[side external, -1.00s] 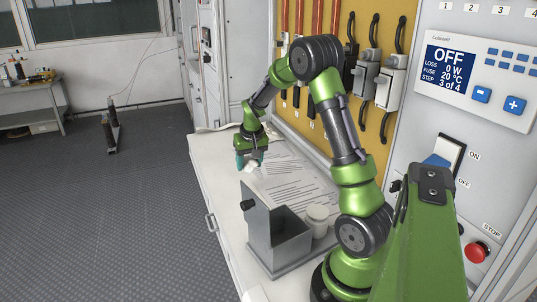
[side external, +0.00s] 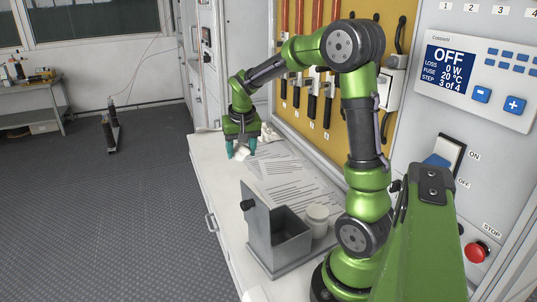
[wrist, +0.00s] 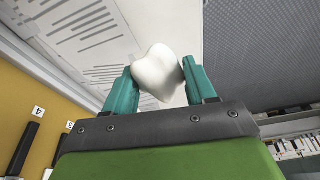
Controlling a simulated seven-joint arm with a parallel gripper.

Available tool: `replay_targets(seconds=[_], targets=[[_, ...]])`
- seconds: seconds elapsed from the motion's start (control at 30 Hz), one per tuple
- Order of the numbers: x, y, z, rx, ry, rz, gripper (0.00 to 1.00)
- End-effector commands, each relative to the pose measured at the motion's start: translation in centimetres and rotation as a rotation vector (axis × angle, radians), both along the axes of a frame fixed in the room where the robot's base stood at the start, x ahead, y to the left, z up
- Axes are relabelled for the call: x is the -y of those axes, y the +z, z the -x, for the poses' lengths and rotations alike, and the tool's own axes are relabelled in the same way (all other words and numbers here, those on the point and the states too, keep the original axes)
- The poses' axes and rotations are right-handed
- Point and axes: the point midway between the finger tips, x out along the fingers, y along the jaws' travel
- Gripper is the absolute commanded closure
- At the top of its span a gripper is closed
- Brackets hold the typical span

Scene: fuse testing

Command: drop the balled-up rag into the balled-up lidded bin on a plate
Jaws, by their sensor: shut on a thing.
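My gripper (side external: 241,147) is over the far part of the white counter, with its teal fingers pointing down. It is shut on the white balled-up rag (wrist: 158,72), which sits between the two fingertips in the wrist view. The rag (side external: 242,154) also shows at the fingertips in the side view, close to the counter; I cannot tell whether it touches. The grey bin (side external: 292,248) stands on a flat plate at the near end of the counter, apart from my gripper. Its top is open, and a grey panel with a black knob (side external: 247,205) stands upright on its left side.
A white round jar (side external: 317,217) stands right beside the bin. Printed sheets (side external: 290,172) lie flat between my gripper and the bin. A yellow panel (side external: 291,100) with fuses and switches rises behind the counter. The counter's left edge drops to the floor.

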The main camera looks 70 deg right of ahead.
Motion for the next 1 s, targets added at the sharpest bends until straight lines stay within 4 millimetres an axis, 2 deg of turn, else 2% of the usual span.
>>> replay_targets(seconds=[0.1, 0.3, 0.5, 0.6, 0.8, 1.0], targets=[[-3.4, 1.8, 2.5, 0.003, -0.153, 0.004, 0.78], [-8.2, 3.4, 7.9, 0.003, -0.543, 0.006, 0.78], [-11.2, 3.6, 13.7, 0.001, -1.027, 0.003, 0.78], [-11.8, 3.4, 15.5, 0.000, -1.228, 0.003, 0.78], [-12.2, 3.1, 16.8, 0.000, -1.455, 0.001, 0.78], [-12.2, 1.9, 16.8, -0.004, -1.493, 0.002, 0.78]])
